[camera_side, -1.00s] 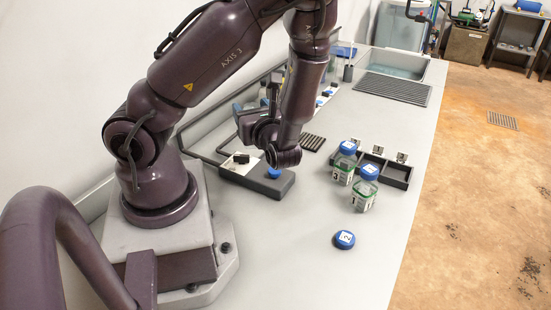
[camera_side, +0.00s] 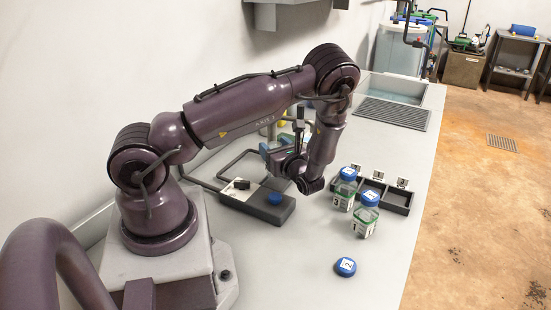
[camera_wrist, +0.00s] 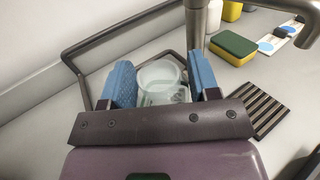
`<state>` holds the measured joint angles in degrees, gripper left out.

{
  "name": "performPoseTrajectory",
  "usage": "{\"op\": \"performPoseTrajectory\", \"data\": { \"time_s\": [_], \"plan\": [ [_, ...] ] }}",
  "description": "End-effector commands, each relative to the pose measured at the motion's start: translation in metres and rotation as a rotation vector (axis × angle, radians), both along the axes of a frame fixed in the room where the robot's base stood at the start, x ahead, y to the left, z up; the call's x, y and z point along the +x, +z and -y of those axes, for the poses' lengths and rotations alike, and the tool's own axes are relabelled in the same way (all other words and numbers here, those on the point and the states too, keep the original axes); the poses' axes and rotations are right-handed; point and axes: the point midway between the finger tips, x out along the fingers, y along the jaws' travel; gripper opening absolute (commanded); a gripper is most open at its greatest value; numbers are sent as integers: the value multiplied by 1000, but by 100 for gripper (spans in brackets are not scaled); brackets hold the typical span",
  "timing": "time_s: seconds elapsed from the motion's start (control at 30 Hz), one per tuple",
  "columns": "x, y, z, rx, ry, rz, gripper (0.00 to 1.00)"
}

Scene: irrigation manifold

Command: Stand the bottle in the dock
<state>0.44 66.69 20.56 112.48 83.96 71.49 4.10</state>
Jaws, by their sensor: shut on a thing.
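My gripper (camera_wrist: 162,82) has two blue fingers shut on a clear, open-topped bottle (camera_wrist: 160,76) in the wrist view. Its lower part is largely hidden by my wrist. In the side view my gripper (camera_side: 281,160) is above the counter, behind the grey block, and the held bottle is hard to make out. A black rack with several bays (camera_side: 398,201), which may be the dock, is to its right. One blue-capped bottle (camera_side: 344,194) stands upright at the rack's left end, and I cannot tell whether it is in a bay. Another blue-capped bottle (camera_side: 365,220) stands in front of the rack.
A loose blue cap marked 2 (camera_side: 345,267) lies on the counter. In the wrist view are a dark bent pipe (camera_wrist: 85,42), a sponge (camera_wrist: 233,47) and a slatted black mat (camera_wrist: 255,106).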

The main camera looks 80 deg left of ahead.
Motion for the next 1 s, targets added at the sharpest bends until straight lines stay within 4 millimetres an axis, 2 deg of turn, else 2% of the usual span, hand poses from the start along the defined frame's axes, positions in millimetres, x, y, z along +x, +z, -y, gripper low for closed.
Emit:
{"op": "performPoseTrajectory", "data": {
  "time_s": [0.23,0.67,0.7,0.77,0.8,1.0],
  "plan": [
    [3,-32,-3,1,0,-1,32],
    [3,-39,-3,1,0,0,32],
    [3,-38,-3,0,0,1,64],
    [3,-38,-3,0,0,1,78],
    [3,-38,-3,0,0,1,82],
    [3,-38,-3,0,0,1,82]
  ]
}}
